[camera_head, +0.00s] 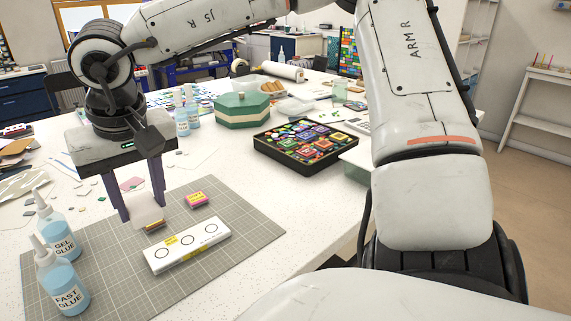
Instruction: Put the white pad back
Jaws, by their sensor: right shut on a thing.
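My right gripper (141,209) points down over the left part of the grey cutting mat (225,220). Its two purple-grey fingers are shut on a small pale, whitish pad (147,211), which hangs between the fingertips. I cannot tell whether the pad touches the mat. A small yellow and dark piece (154,226) shows just under the pad's lower edge. A white strip with three ring outlines and yellow marks (186,245) lies on the mat in front of the gripper. A small pink and yellow block (196,199) lies to the right. My left gripper is not in view.
Gel glue (57,234) and fast glue (62,283) bottles stand at the mat's left. A black tray of coloured pieces (262,146), a green box (240,108) and more bottles (187,115) stand behind. The mat's right part is clear.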

